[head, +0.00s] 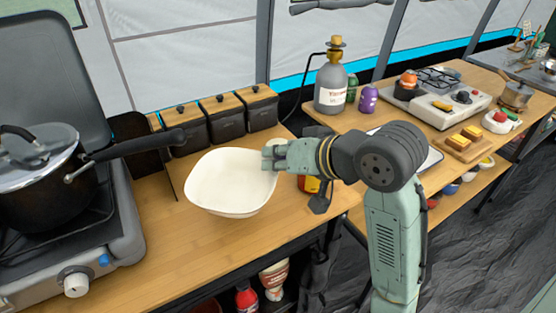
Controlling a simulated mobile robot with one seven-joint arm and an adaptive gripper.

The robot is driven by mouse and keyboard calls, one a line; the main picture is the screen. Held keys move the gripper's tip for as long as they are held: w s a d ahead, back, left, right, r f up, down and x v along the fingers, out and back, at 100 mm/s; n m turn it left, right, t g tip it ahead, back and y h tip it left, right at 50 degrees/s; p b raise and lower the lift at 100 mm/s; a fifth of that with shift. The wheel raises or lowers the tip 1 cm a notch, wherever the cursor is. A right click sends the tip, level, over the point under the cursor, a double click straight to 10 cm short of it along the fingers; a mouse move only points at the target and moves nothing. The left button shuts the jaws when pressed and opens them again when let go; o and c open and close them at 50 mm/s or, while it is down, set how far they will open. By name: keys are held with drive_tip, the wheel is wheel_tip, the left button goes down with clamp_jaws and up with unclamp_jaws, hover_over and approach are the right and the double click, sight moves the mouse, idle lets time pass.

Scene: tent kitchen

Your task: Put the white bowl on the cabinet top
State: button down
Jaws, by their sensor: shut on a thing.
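The white bowl (230,184) is in the middle of the head view, over the wooden cabinet top (165,258). My gripper (272,158) is shut on the bowl's right rim, with the arm reaching in from the right. The bowl is tilted slightly, its inside facing me. I cannot tell whether its base touches the wood or hangs a little above it. The gripper's fingertips are small and partly hidden at the rim.
A stove with a lidded black pot (45,190) stands at the left, its handle reaching toward the bowl. Black canisters (220,117) with wooden lids line the back. A red and yellow item (310,184) sits behind my wrist. Bare wood lies in front of the bowl.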

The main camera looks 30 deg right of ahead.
drive_tip(key=shift+w+d+f+p, duration=0.1)
drive_tip(key=shift+w+d+f, duration=0.05)
drive_tip(key=shift+f, duration=0.45)
drive_tip(key=shift+w+d+f+p, duration=0.1)
drive_tip(key=shift+w+d+f, duration=0.05)
drive_tip(key=shift+f, duration=0.45)
drive_tip(key=shift+w+d+f+p, duration=0.1)
drive_tip(key=shift+w+d+f, duration=0.05)
drive_tip(key=shift+f, duration=0.45)
drive_tip(key=shift+f, duration=0.2)
drive_tip(key=c, duration=1.8)
unclamp_jaws()
drive_tip(key=shift+o, duration=0.2)
drive_tip(key=shift+r, duration=0.25)
drive_tip(key=b+v, duration=0.2)
drive_tip(key=v, duration=1)
